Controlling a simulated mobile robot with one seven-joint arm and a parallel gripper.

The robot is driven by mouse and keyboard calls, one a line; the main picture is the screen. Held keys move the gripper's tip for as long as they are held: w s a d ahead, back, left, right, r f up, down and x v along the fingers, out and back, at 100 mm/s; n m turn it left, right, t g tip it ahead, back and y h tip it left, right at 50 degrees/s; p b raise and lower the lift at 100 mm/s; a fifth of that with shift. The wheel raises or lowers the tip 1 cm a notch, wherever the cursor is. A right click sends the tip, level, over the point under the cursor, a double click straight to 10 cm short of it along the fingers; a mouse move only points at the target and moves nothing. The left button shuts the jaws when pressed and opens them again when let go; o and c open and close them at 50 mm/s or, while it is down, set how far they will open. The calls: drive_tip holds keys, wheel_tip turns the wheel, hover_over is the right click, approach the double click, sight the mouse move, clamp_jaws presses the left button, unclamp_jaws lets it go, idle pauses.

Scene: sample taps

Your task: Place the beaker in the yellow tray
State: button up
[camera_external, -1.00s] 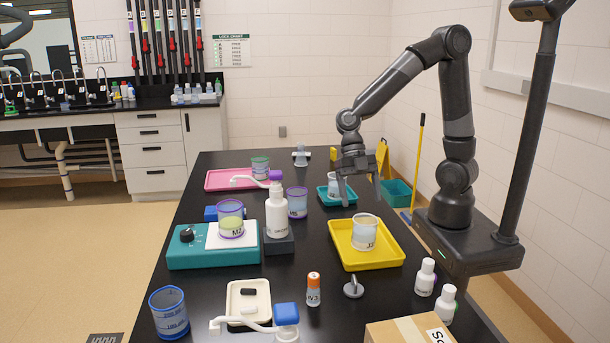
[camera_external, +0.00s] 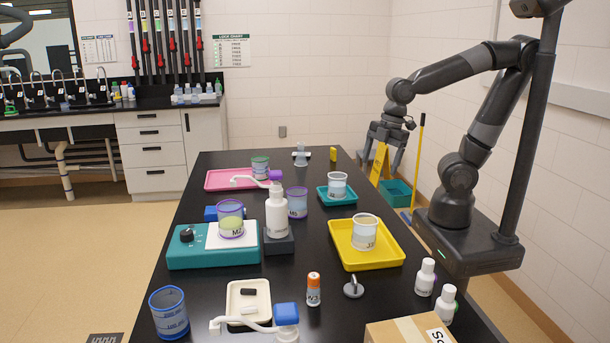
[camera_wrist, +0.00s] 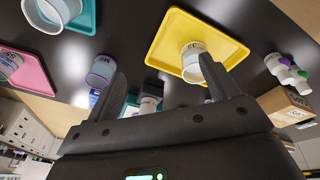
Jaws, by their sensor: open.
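The yellow tray (camera_external: 375,257) lies on the black table, right of the middle. The wrist view shows the yellow tray (camera_wrist: 168,42) and the beaker (camera_wrist: 192,66) beyond my fingertips. Other beakers stand in the small teal tray (camera_external: 327,195), in the pink tray (camera_external: 225,181), on the stirrer plate and on the table. I cannot tell which beaker the task means. My gripper (camera_external: 389,165) is open and empty, raised to the right of the table's far end, apart from every beaker.
A teal stirrer (camera_external: 205,255) bears a purple-rimmed beaker (camera_external: 230,219). A white pump bottle (camera_external: 276,215) stands beside it. White bottles (camera_external: 425,278) and a cardboard box (camera_external: 400,331) are at the near right. Black table top is clear between the trays.

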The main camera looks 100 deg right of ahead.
drive_tip(key=s+d+r+m+t, duration=0.3)
drive_tip(key=s+d+r+m, duration=0.1)
drive_tip(key=s+m, duration=0.2)
drive_tip(key=shift+d+m, duration=0.2)
drive_tip(key=shift+m, duration=0.7)
